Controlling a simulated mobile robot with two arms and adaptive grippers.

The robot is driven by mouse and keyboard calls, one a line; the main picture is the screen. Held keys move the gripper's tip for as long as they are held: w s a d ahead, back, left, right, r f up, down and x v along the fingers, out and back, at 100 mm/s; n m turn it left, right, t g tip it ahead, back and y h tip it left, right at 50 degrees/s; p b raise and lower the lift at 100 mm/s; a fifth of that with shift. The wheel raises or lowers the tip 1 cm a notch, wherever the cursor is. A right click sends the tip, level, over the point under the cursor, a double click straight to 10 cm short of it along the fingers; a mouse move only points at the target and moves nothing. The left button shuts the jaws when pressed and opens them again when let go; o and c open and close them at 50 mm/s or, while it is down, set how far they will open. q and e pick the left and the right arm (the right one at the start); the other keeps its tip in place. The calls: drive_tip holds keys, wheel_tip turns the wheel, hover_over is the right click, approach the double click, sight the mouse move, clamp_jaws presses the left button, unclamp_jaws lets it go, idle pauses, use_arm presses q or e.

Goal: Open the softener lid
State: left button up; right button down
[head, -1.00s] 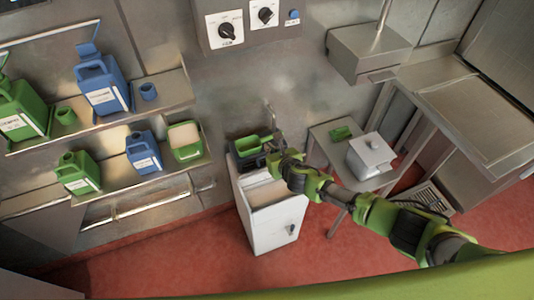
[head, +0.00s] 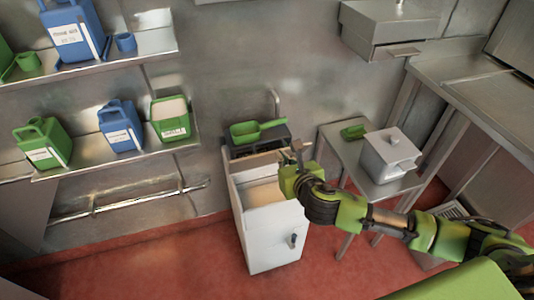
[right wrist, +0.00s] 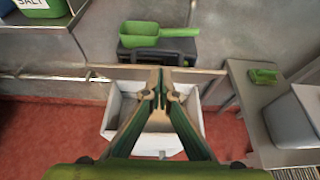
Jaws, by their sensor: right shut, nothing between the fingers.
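The softener (head: 272,240) is a white cabinet against the wall in the head view. Its top is open at the front, showing a pale interior (head: 264,194). A thin light strip (head: 250,163), seemingly the lid's edge, crosses behind the opening; it also shows in the right wrist view (right wrist: 110,72). My right gripper (head: 298,150) is shut and empty above the cabinet's rear right. In the right wrist view its closed fingertips (right wrist: 160,75) overlap the strip; I cannot tell whether they touch it. My left gripper is not in view.
A green scoop (head: 256,129) lies on the dark unit behind the opening. A side table (head: 352,158) at right holds a white lidded box (head: 390,158) and a small green item (head: 353,132). Shelves (head: 80,165) with blue and green containers are at left. Red floor (head: 170,265) lies clear in front.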

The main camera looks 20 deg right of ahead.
sight(269, 142)
drive_tip(key=x, duration=0.8)
drive_tip(key=shift+w, duration=0.1)
drive_tip(key=shift+w+a+f, duration=0.1)
drive_tip(key=shift+w+f, duration=0.15)
drive_tip(key=shift+w, duration=0.45)
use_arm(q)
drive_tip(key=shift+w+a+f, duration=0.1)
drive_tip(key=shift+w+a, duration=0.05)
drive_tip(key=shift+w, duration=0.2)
use_arm(e)
drive_tip(key=shift+w+r, duration=0.2)
drive_tip(key=shift+r, duration=0.05)
use_arm(q)
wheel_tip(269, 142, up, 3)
drive_tip(key=p, duration=0.3)
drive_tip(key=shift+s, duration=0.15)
use_arm(e)
drive_tip(key=w, duration=0.4)
drive_tip(key=shift+w+a+r, duration=0.1)
drive_tip(key=shift+w+r, duration=0.25)
